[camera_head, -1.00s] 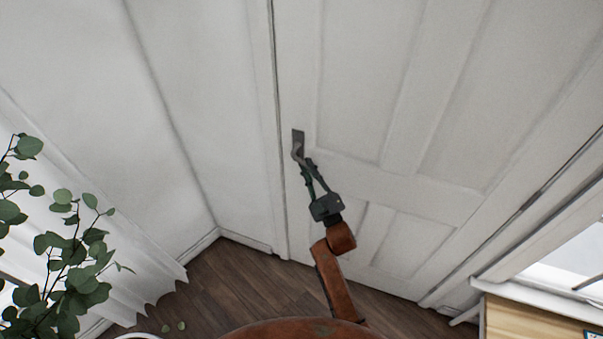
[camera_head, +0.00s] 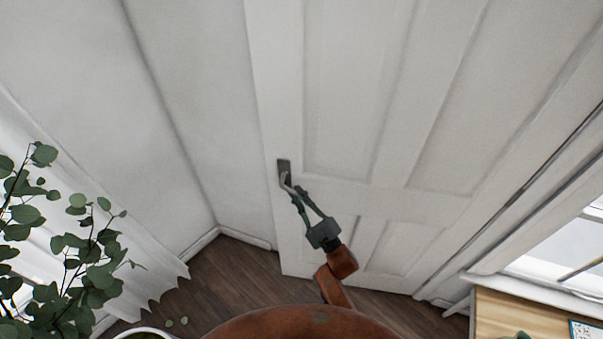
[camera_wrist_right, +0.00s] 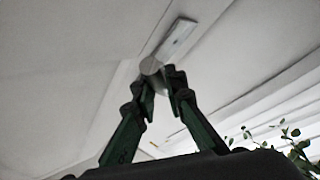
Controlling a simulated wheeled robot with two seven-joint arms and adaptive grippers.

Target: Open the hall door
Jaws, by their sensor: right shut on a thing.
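The hall door (camera_head: 345,90) is a white panelled door. Its handle-side edge stands out over the frame, so it is ajar and swung toward me. The metal handle (camera_head: 287,181) sits on a dark plate near the door's left edge. My right gripper (camera_head: 296,191) is shut on the handle. In the right wrist view, the fingertips (camera_wrist_right: 160,83) close around the handle's rounded end (camera_wrist_right: 150,65), and the plate (camera_wrist_right: 177,38) shows behind it. The fingers hide part of the handle. My left gripper is not in view.
A leafy plant (camera_head: 75,265) stands at the lower left by a white curtain (camera_head: 150,262). A wooden cabinet (camera_head: 515,315) stands at the lower right under a window. The wooden floor (camera_head: 235,278) shows clear in front of the door.

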